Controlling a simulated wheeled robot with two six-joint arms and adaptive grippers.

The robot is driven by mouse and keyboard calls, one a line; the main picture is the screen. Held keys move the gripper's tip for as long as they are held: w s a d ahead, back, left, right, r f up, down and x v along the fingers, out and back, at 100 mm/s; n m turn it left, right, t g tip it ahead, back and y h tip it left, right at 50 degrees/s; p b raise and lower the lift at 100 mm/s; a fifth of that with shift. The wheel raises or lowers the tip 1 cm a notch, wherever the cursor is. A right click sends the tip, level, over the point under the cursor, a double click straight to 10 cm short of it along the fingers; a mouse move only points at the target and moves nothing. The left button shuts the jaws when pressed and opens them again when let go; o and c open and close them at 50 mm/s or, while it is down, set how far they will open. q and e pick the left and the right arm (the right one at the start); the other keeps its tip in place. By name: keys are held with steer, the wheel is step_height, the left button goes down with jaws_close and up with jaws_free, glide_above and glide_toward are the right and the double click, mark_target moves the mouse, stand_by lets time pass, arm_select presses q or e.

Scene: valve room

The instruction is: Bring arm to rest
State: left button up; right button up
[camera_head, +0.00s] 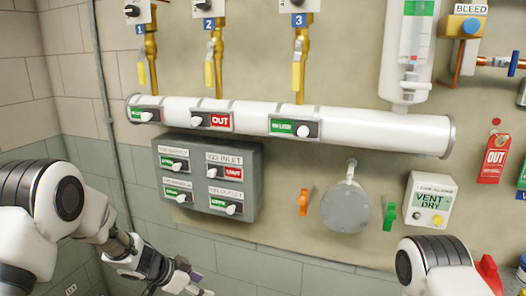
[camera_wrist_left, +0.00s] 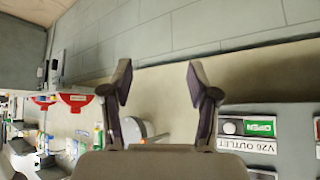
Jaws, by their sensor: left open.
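My left arm comes in from the left in the head view, and its gripper (camera_head: 185,278) is low at the bottom edge, below the grey valve panel (camera_head: 190,222). In the left wrist view my left gripper (camera_wrist_left: 160,82) has its two dark fingers spread apart with nothing between them. The panel shows at the right of that view with a V26 OUTLET label (camera_wrist_left: 246,145). Only a white and black link of my right arm shows at the lower right of the head view; my right gripper is out of the picture.
A white horizontal pipe (camera_head: 385,125) with label plates crosses the wall above the panel. A round grey disc (camera_head: 346,208), an orange handle (camera_head: 303,202), a green handle (camera_head: 390,216) and a VENT DRY box (camera_head: 428,202) are right of the panel. Tiled wall (camera_head: 300,275) lies below.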

arm_select(q)
steer(key=s+f+n+g+y+b, duration=0.1)
steer(key=s+f+n+g+b, duration=0.45)
steer(key=s+f, duration=1.75)
steer(key=s+a+n+y+p, duration=0.1)
steer(key=s+a+n+y, duration=0.1)
steer(key=s, duration=0.6)
steer(key=s+a+f+n+y+p, duration=0.1)
steer(key=s+a+n+y, duration=0.2)
steer(key=s+a, duration=0.3)
steer(key=shift+s+a+n+y, duration=0.3)
steer(key=shift+s+n, duration=0.25)
steer(key=shift+s, duration=0.45)
steer(key=shift+t, duration=0.25)
